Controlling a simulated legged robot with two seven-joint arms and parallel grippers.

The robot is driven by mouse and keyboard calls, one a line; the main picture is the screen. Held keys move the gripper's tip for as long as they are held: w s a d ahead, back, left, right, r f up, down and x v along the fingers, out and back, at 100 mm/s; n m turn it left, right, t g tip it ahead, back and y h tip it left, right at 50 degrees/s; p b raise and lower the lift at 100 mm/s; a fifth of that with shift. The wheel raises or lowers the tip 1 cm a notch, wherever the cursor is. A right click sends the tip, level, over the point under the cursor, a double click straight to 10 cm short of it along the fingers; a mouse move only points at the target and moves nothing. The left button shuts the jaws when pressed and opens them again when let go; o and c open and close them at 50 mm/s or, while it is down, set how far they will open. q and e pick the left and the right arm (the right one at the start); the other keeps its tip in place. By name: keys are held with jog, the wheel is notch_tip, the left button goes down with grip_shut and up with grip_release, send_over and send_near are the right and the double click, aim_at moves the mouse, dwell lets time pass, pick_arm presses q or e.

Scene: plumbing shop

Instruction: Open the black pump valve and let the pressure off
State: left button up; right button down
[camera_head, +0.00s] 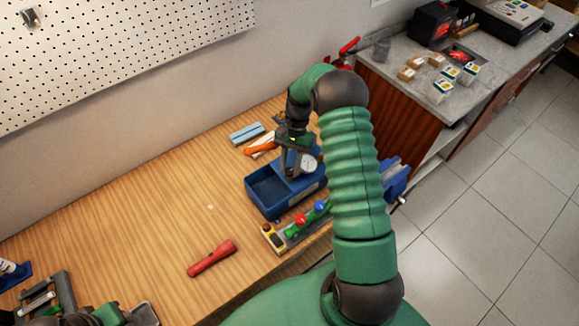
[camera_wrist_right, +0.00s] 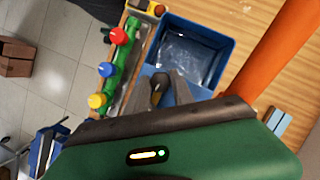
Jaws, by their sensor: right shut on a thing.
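The blue test pump (camera_head: 318,186) stands on the wooden bench, with an open blue tank (camera_head: 250,192) and a round white gauge (camera_head: 309,163). In the right wrist view, the tank (camera_wrist_right: 232,60) lies just beyond my fingers. My right gripper (camera_head: 293,148) is over the pump beside the gauge. In the right wrist view, my right gripper (camera_wrist_right: 168,90) is shut on the black pump valve (camera_wrist_right: 157,91), which shows between the fingertips. My left gripper (camera_head: 62,295) is partly in view at the lower left, and its jaws are unclear.
A manifold with red, blue and yellow knobs (camera_wrist_right: 107,70) stands beside the pump. A red flashlight (camera_head: 211,258) lies on the bench (camera_head: 130,220). An orange bar (camera_wrist_right: 285,45) crosses close to my right wrist. Light-blue strips (camera_head: 246,133) lie behind. The bench's left middle is clear.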

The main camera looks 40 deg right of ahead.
jog(key=shift+w+d, duration=0.15)
jog(key=c, duration=1.2)
grip_release()
jog(key=shift+c, duration=0.2)
pick_arm(q)
jog(key=shift+w+d, duration=0.2)
jog(key=shift+d, duration=0.15)
pick_arm(e)
jog(key=shift+o, duration=0.6)
jog(key=shift+w+d+f, duration=0.1)
jog(key=shift+d+f, duration=0.05)
jog(key=shift+d, duration=0.05)
pick_arm(q)
notch_tip(320, 180, down, 3)
jog(key=b, duration=0.3)
jog(key=shift+s+a+f, duration=0.1)
jog(key=shift+f, duration=0.05)
pick_arm(e)
jog(key=v, duration=1.6)
jog(key=shift+d+r, duration=0.3)
jog(key=shift+r, duration=0.05)
jog(key=shift+w+a, duration=0.1)
